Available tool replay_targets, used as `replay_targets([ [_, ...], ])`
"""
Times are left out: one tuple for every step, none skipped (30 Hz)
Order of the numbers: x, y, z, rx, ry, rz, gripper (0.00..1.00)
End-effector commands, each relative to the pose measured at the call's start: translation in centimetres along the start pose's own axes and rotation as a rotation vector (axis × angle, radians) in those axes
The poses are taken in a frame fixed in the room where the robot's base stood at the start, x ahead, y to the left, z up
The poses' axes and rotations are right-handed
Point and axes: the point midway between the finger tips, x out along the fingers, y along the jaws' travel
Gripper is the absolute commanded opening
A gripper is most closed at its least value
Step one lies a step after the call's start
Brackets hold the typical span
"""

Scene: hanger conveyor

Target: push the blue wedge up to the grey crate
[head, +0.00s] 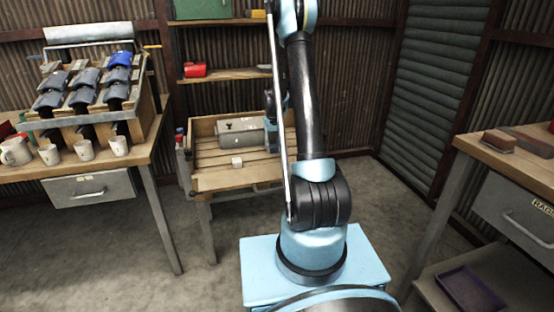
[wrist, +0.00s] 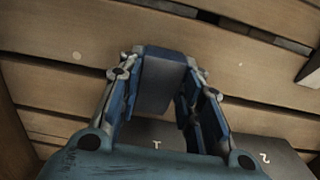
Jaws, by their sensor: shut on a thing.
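The blue wedge (wrist: 162,82) is dark blue and sits between the two fingers of my gripper (wrist: 162,72) in the wrist view. The fingers are shut on its sides, over the wooden slats. A grey crate (head: 238,131) stands at the back of the slatted table in the head view. In the head view my arm hides the wedge and most of my gripper.
The table has raised wooden edges. A bench with a rack of hangers and several mugs (head: 84,150) stands left. Another bench (head: 520,165) stands right.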

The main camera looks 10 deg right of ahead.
Motion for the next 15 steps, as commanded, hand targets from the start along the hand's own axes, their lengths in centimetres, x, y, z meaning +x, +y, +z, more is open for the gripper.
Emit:
replay_targets([
  [0.0, 0.0, -0.1, 0.000, 0.000, 0.000, 0.16],
  [0.0, 0.0, -0.2, 0.000, 0.000, 0.000, 0.16],
  [0.0, 0.0, -0.3, 0.000, 0.000, 0.000, 0.16],
  [0.0, 0.0, -0.4, 0.000, 0.000, 0.000, 0.16],
  [0.0, 0.0, -0.5, 0.000, 0.000, 0.000, 0.16],
  [0.0, 0.0, -0.6, 0.000, 0.000, 0.000, 0.16],
  [0.0, 0.0, -0.6, 0.000, 0.000, 0.000, 0.16],
  [0.0, 0.0, -0.7, 0.000, 0.000, 0.000, 0.16],
  [0.0, 0.0, -0.8, 0.000, 0.000, 0.000, 0.16],
  [0.0, 0.0, -0.9, 0.000, 0.000, 0.000, 0.16],
  [0.0, 0.0, -0.9, 0.000, 0.000, 0.000, 0.16],
  [0.0, 0.0, -1.0, 0.000, 0.000, 0.000, 0.16],
  [0.0, 0.0, -1.1, 0.000, 0.000, 0.000, 0.16],
  [0.0, 0.0, -1.1, 0.000, 0.000, 0.000, 0.16],
  [0.0, 0.0, -1.2, 0.000, 0.000, 0.000, 0.16],
])
